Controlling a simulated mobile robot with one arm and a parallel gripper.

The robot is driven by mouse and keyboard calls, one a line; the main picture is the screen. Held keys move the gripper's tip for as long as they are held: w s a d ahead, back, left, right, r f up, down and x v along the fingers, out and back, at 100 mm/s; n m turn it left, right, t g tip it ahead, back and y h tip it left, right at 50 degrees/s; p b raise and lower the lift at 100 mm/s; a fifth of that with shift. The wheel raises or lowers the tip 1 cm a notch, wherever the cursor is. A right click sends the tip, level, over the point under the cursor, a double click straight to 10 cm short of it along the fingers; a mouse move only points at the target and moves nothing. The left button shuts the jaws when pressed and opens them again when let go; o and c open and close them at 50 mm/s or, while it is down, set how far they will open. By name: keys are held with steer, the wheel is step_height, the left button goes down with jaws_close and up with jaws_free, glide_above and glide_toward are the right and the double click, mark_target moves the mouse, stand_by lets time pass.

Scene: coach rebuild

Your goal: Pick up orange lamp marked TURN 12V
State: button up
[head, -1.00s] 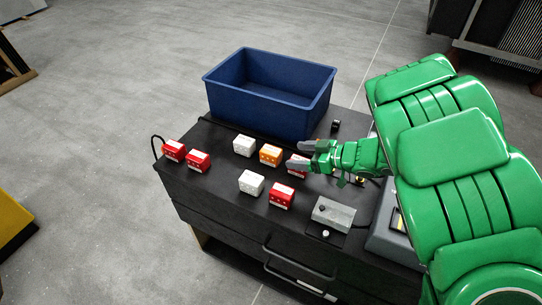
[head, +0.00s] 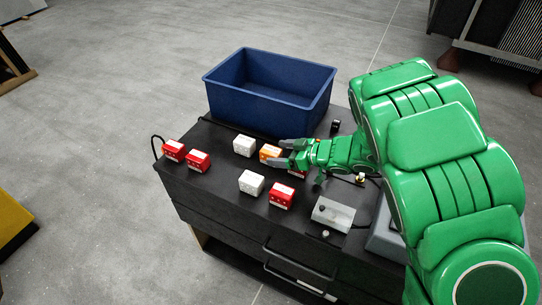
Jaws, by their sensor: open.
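The orange lamp (head: 267,152) stands on the black cabinet top (head: 215,177), between a white lamp and my gripper. Any marking on it is too small to read. My gripper (head: 277,154) is open, with its grey fingertips at the right side of the orange lamp and covering part of it. I cannot tell whether the fingers touch it or are above it. A red lamp (head: 297,175) is mostly hidden under my gripper.
White lamps (head: 244,146) and (head: 251,182) and red lamps (head: 172,150), (head: 198,161) and (head: 281,195) stand nearby. A blue bin (head: 265,105) stands behind. A grey box with a knob (head: 333,213) is at the front right.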

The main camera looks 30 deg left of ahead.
steer(key=c, duration=1.2)
steer(key=shift+r, duration=0.1)
steer(key=shift+r, duration=0.45)
step_height(320, 180, up, 2)
steer(key=shift+r, duration=0.1)
steer(key=s+d+r, duration=0.2)
steer(key=s+r, duration=0.1)
steer(key=s+d+r, duration=0.3)
steer(key=s, duration=0.1)
steer(key=s+d+r, duration=0.3)
steer(key=s, duration=0.1)
steer(key=shift+d+r, duration=0.25)
steer(key=shift+r, duration=0.15)
